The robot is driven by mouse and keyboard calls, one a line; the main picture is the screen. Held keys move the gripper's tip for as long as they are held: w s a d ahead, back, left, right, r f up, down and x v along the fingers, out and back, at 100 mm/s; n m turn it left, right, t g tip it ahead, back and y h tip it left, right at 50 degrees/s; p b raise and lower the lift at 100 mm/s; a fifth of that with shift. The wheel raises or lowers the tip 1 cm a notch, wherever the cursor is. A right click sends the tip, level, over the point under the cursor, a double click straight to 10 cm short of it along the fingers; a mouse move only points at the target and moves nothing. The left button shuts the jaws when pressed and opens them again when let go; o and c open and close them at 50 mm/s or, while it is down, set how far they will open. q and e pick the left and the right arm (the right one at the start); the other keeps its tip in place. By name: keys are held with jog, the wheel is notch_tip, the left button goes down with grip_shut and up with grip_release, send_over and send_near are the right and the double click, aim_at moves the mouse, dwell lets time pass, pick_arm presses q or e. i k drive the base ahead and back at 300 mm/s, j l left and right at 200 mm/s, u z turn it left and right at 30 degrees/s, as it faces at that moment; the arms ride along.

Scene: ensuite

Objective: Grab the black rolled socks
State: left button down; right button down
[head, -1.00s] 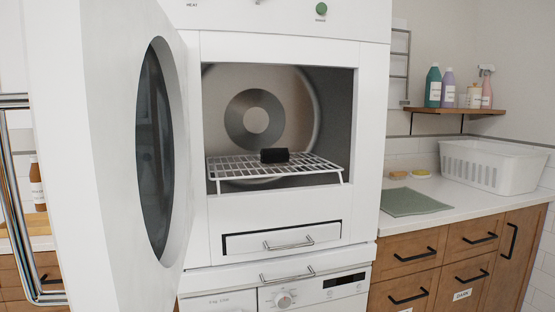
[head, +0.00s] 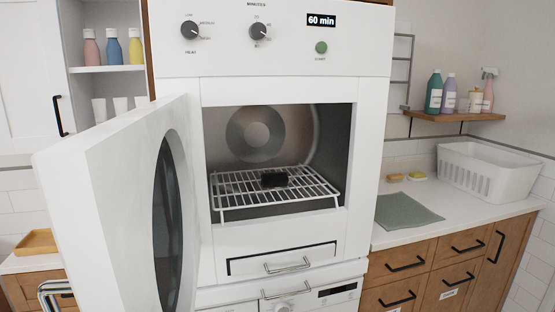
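The black rolled socks (head: 275,178) lie as a small dark bundle on a white wire rack (head: 238,196). The rack is inside the open dryer (head: 375,130), and the socks sit near its middle. The dryer's door (head: 115,190) stands open to the left, with a dark round window. Neither of my grippers is in the head view.
The open door takes up the left front. To the right, a counter (head: 470,220) holds a green cloth (head: 408,211) and a white basket (head: 488,170). A shelf (head: 455,116) with bottles is above. The dryer opening is unobstructed from the front.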

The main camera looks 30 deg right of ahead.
aim_at(273, 179)
jog(key=l, duration=0.6)
jog(key=i+l+z, duration=0.1)
jog(key=l, duration=0.45)
jog(key=i+l, duration=0.15)
jog(key=l, duration=0.45)
jog(key=z, duration=0.05)
